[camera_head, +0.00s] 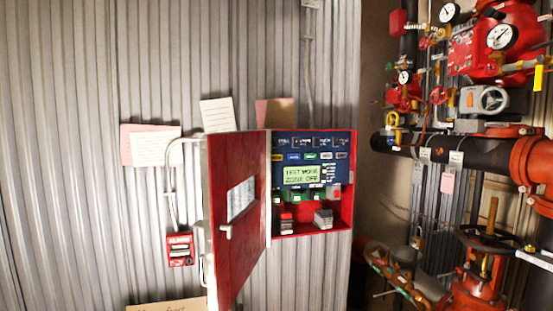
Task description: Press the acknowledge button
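A red alarm cabinet (345,215) is mounted on the corrugated wall. Its red door (240,165) stands open, swung out to the left, with a small window and a handle. A row of small coloured buttons (310,156) runs above the display. Their labels are too small to read, so I cannot tell which is the acknowledge button. Neither of my grippers is in view.
A red call point (180,249) hangs left of the door. Paper notes (154,148) are on the wall. Pipes (470,152), gauges (502,36) and valves crowd the right side. The space before the panel face looks clear, with the open door bounding its left.

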